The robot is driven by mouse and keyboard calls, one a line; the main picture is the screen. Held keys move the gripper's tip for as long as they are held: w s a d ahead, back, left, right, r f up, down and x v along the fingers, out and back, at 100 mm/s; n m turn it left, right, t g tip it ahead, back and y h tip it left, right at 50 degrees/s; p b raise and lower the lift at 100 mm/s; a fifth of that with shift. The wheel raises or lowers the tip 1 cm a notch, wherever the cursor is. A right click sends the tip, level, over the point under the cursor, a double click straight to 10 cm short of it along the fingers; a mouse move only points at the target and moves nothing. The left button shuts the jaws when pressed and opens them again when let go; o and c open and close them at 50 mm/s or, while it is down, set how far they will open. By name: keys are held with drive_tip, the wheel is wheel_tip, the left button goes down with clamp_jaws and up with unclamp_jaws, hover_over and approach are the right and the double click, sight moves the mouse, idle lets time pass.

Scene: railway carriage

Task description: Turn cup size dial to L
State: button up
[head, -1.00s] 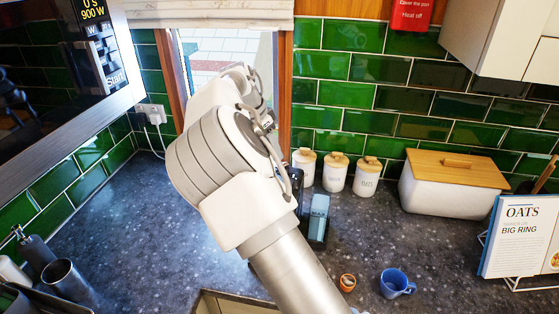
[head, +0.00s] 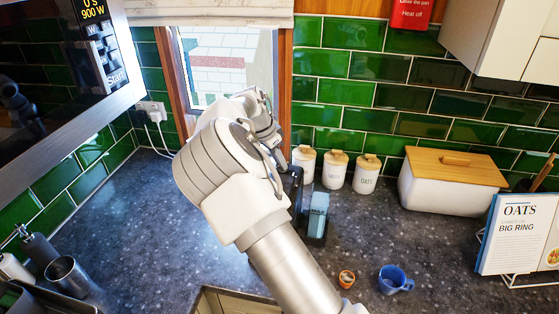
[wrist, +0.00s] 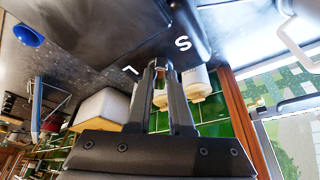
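A dark, glossy appliance (wrist: 110,30) fills the top of the wrist view. It bears a white letter S (wrist: 182,44) to the right and a white letter L (wrist: 130,70) to the left. My gripper (wrist: 159,66) has its fingertips at the appliance face, between the two letters. A narrow gap shows between the fingers. The dial is hidden at the fingertips, so I cannot tell its setting or whether the fingers grip it. In the head view my arm hides the gripper and most of the appliance.
White lidded canisters (head: 335,171) stand by the green tiled wall, left of a bread bin (head: 445,190). A blue cup (head: 392,280) and a small orange-brown pot (head: 346,279) sit on the dark worktop (head: 120,215). A recipe book (head: 515,235) stands at right.

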clamp_jaws()
drive_tip(key=shift+f+n+b, duration=0.1)
drive_tip(key=shift+n+b, duration=0.2)
drive_tip(key=shift+b, duration=0.2)
drive_tip(key=shift+d+f+n+t+y+b, duration=0.1)
drive_tip(key=shift+n+t+y+b, duration=0.3)
drive_tip(key=shift+n+b, duration=0.65)
drive_tip(key=n+b, duration=0.1)
drive_tip(key=n+y+b, duration=0.1)
drive_tip(key=n+b, duration=0.1)
drive_tip(key=n+t+b, duration=0.1)
drive_tip(key=n+b, duration=0.1)
drive_tip(key=shift+s+d+y, duration=0.15)
drive_tip(key=shift+d+y, duration=0.1)
drive_tip(key=shift+y, duration=0.15)
drive_tip(key=n+y+b, duration=0.1)
drive_tip(key=n, duration=0.1)
drive_tip(key=n+b, duration=0.1)
drive_tip(key=n, duration=0.1)
drive_tip(key=shift+d+n+y, duration=0.2)
drive_tip(key=shift+n+y, duration=0.05)
drive_tip(key=shift+y, duration=0.15)
drive_tip(key=shift+d+r+n+y, duration=0.15)
drive_tip(key=shift+n+y, duration=0.45)
drive_tip(key=shift+n, duration=1.2)
